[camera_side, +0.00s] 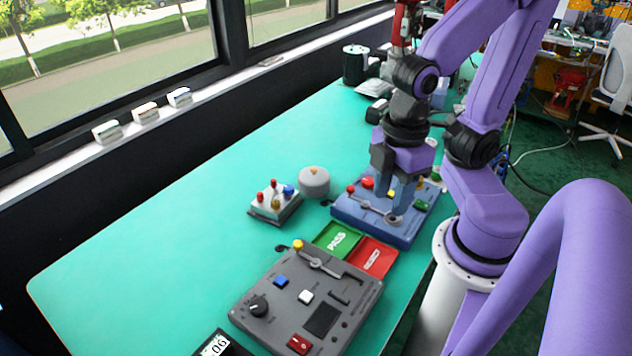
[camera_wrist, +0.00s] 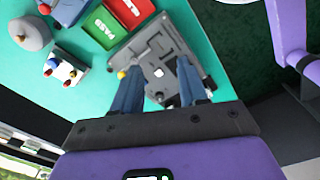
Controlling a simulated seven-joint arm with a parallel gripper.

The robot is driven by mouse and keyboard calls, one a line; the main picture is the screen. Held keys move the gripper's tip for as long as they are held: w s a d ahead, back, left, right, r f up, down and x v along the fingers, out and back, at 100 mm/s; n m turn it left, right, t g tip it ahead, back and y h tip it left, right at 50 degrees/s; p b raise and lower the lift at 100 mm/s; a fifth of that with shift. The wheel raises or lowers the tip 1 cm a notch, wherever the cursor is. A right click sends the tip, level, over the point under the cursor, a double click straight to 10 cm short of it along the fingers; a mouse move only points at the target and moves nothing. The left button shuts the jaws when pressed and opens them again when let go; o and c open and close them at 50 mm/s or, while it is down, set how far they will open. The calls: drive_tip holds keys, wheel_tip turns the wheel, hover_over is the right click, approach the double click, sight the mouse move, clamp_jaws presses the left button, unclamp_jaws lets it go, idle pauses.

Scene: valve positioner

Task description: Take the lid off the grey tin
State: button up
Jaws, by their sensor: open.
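The grey tin (camera_side: 314,184) is a short round can on the green table, left of the blue panel. The tin also shows in the wrist view (camera_wrist: 31,32), near the upper left corner. My gripper (camera_side: 394,207) is to the right of the tin in the side view, in front of the blue panel, pointing down. In the wrist view its two blue fingers (camera_wrist: 158,76) are spread apart with nothing held between them. The tin is well outside the fingers.
A blue panel (camera_side: 345,209) with levers and buttons stands right of the tin. A small block with coloured knobs (camera_side: 275,214) is at its left. Green (camera_side: 331,233) and red (camera_side: 379,249) trays and a grey control panel (camera_side: 255,285) lie in front. The table's left side is clear.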

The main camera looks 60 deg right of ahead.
idle(0.4)
drive_tip(key=o, duration=1.1)
drive_tip(key=shift+w, duration=0.1)
